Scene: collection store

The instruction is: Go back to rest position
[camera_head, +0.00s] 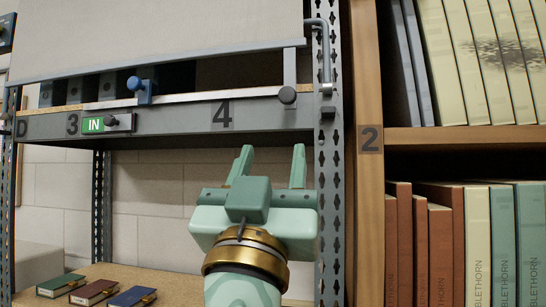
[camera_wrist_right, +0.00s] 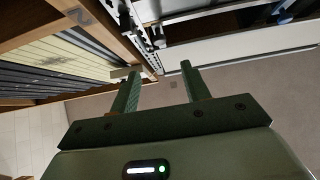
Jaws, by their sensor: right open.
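My right gripper (camera_head: 270,168) is open and empty in the head view. Its two green fingers point up, just below the front edge of the shelf (camera_head: 180,118) marked 3 and 4, left of the perforated upright (camera_head: 329,190). In the right wrist view, the right gripper (camera_wrist_right: 160,88) shows two spread fingers with nothing between them. My left gripper is in neither view.
A bookcase (camera_head: 370,139) marked 2 holds upright books at the right. A pale cover (camera_head: 160,35) with a metal bar (camera_head: 170,60) hangs over the shelf. Green, red and blue books (camera_head: 93,292) lie on the lower board at the left.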

